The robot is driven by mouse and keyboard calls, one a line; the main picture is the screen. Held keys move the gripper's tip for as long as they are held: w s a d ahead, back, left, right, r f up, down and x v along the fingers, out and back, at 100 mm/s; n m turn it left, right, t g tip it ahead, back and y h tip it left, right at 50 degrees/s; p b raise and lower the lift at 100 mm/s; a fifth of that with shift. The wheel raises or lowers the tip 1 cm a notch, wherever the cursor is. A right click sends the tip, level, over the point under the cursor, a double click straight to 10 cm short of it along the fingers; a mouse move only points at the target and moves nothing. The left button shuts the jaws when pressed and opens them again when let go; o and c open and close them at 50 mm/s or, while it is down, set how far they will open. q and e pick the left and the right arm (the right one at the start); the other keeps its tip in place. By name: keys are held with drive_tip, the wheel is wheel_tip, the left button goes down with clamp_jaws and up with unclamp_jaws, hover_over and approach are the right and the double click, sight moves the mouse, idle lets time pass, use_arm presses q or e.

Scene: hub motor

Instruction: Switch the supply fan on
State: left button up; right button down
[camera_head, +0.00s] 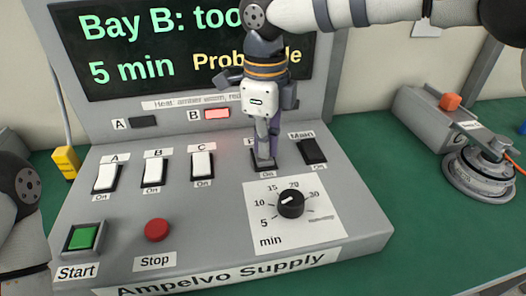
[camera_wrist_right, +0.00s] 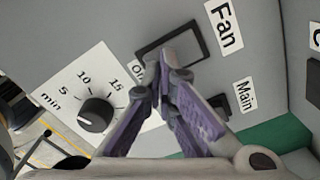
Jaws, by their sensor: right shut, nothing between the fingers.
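The fan switch (camera_head: 263,166) is in the row on the grey supply panel (camera_head: 222,225), between switch C and the Main switch. My right gripper (camera_head: 264,155) is shut and empty, pointing down right over it and hiding most of it and its label. In the wrist view the fan switch (camera_wrist_right: 190,32) shows as a dark frame with a grey inside, beside the "Fan" label (camera_wrist_right: 223,24). The fingertips of my right gripper (camera_wrist_right: 170,68) meet at the frame's edge near the "On" label. I cannot tell whether they touch it or which way it is tipped. My left gripper is out of view.
White switches A (camera_head: 106,177), B (camera_head: 153,172) and C (camera_head: 202,165) stand left; the black Main switch (camera_head: 312,151) is close on the right. The timer knob (camera_head: 291,204) is in front. Lamp B (camera_head: 217,113) glows red. Start (camera_head: 82,238) and Stop (camera_head: 156,230) buttons are front left.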

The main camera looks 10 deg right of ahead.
drive_tip(key=shift+f, duration=0.65)
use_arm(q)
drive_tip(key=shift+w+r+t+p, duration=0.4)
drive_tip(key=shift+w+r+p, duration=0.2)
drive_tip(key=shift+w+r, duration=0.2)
use_arm(e)
drive_tip(key=shift+r, duration=3.55)
